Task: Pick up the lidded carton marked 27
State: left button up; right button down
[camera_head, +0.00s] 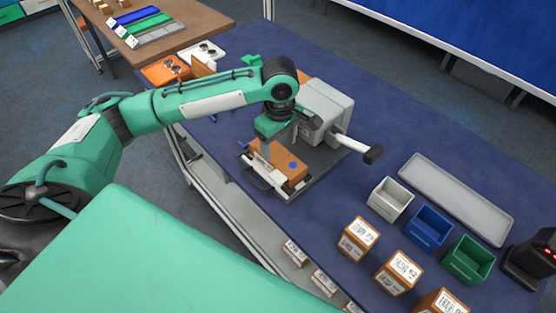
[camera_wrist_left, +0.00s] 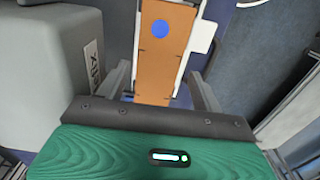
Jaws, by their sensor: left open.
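A brown carton with a blue dot (camera_head: 284,160) lies on the grey machine's base in the head view. It also shows in the left wrist view (camera_wrist_left: 165,45) with its blue dot upward. No number can be read on it. My left gripper (camera_wrist_left: 161,88) is open, with a finger to either side of the carton's near end. I cannot tell whether the fingers touch it. In the head view, the left gripper (camera_head: 268,148) is over the carton's left end and partly hides it. My right gripper is not in view.
The grey machine (camera_head: 325,108) has a black-tipped handle to the right. Lidded cartons (camera_head: 358,238) with labels too small to read surely stand at the front right. White, blue and green bins (camera_head: 429,226) and a grey tray (camera_head: 458,197) lie beyond. The blue table between is clear.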

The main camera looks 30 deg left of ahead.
aim_at(279, 156)
pick_arm(q)
notch_tip(279, 156, down, 2)
jog(key=shift+f, duration=0.1)
notch_tip(279, 156, down, 3)
jog(key=shift+w+a+f+p, duration=0.15)
jog(key=shift+p, duration=0.35)
jog(key=shift+f, duration=0.15)
jog(key=c, duration=0.6)
jog(key=shift+c, duration=1)
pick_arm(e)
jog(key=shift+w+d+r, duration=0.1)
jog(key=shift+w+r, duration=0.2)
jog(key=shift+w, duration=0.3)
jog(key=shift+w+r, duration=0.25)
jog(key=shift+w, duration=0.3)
